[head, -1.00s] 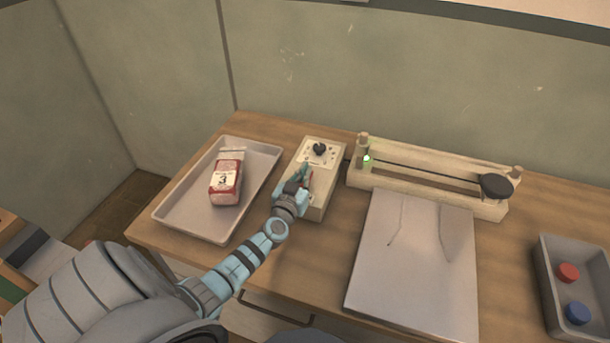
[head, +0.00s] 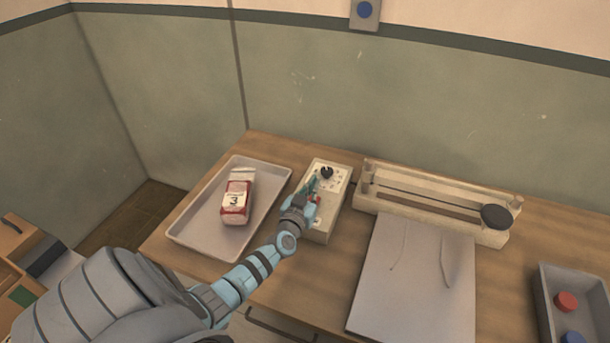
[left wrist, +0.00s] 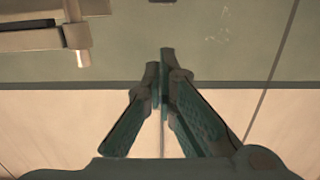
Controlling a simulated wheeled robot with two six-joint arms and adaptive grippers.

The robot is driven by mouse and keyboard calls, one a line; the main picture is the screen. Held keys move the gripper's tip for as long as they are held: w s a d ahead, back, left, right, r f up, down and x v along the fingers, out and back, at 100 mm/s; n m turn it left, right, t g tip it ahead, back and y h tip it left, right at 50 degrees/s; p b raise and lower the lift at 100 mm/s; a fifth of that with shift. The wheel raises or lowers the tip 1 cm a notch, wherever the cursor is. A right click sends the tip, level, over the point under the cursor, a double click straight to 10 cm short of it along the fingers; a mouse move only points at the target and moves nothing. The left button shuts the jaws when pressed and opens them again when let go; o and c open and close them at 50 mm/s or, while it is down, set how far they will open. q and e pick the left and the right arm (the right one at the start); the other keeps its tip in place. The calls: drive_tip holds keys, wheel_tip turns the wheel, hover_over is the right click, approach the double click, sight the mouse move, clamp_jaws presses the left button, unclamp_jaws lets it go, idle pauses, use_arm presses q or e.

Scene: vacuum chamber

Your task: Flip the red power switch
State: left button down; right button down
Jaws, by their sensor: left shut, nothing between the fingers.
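The beige control box (head: 319,237) stands on the table between the tray and the long sealer-like device. It has a black knob (head: 326,172) on its upper face. A small part of the red power switch (head: 318,199) shows beside my left gripper (head: 312,184), which hides most of it. The left gripper is shut and empty, over the box's face; I cannot tell if it touches the switch. In the left wrist view its closed fingers (left wrist: 164,75) point at the wall with nothing between them. My right gripper is not in view.
A metal tray (head: 187,228) holding a red-and-white packet (head: 236,202) is left of the box. A long beige device (head: 430,205) is at the right, behind a grey sheet (head: 415,285). A grey bin (head: 545,300) holds red and blue caps.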

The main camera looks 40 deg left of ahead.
use_arm(q)
drive_tip(key=s+d+r, duration=0.2)
drive_tip(key=s+r, duration=0.1)
drive_tip(key=s, duration=0.4)
drive_tip(key=shift+d+r+b, duration=0.15)
drive_tip(key=shift+d+b, duration=0.05)
drive_tip(key=shift+b, duration=0.25)
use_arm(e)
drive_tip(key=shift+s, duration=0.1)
